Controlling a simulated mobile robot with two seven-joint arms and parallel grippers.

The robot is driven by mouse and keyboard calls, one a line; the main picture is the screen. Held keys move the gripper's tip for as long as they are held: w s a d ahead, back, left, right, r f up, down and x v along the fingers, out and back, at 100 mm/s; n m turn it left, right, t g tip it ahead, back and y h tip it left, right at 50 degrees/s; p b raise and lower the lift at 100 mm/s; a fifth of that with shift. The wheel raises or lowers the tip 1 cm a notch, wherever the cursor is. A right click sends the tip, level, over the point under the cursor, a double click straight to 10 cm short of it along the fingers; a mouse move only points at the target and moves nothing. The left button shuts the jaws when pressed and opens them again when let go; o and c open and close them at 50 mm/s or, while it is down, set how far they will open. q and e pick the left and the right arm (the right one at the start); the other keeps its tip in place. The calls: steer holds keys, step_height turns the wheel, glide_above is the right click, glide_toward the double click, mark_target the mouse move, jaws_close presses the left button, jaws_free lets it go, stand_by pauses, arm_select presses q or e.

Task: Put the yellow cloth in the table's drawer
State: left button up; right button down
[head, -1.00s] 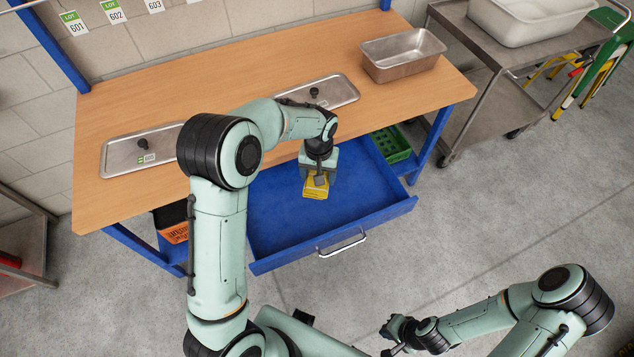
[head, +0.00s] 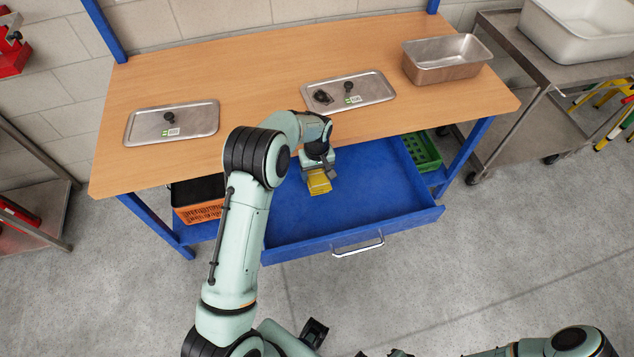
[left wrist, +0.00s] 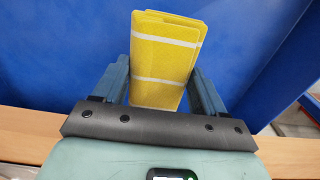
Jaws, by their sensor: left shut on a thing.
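The yellow cloth (head: 319,185) is a folded pad, with white stripes in the left wrist view (left wrist: 165,60). My left gripper (head: 318,176) is shut on it, with one finger on each side of the cloth in the left wrist view (left wrist: 163,78). The table's blue drawer (head: 350,215) is pulled open. The cloth appears over the drawer's left back part, near the table's front edge; I cannot tell whether it touches the drawer floor. My right arm shows at the bottom right, and its gripper is mostly cut off by the frame's lower edge.
The wooden table (head: 250,85) carries a left lid (head: 190,117), a right lid (head: 372,87) and a metal pan (head: 445,62). An orange crate (head: 198,212) and a green crate (head: 423,152) flank the drawer below. A steel cart (head: 520,50) stands right.

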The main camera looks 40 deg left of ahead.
mark_target(317, 183)
arm_select(q)
steer(key=shift+f, duration=2.9)
steer(key=shift+f, duration=0.1)
steer(key=o, duration=0.9)
steer(key=shift+o, duration=0.2)
step_height(317, 183, up, 12)
steer(key=shift+r, duration=0.15)
steer(key=shift+d, duration=0.1)
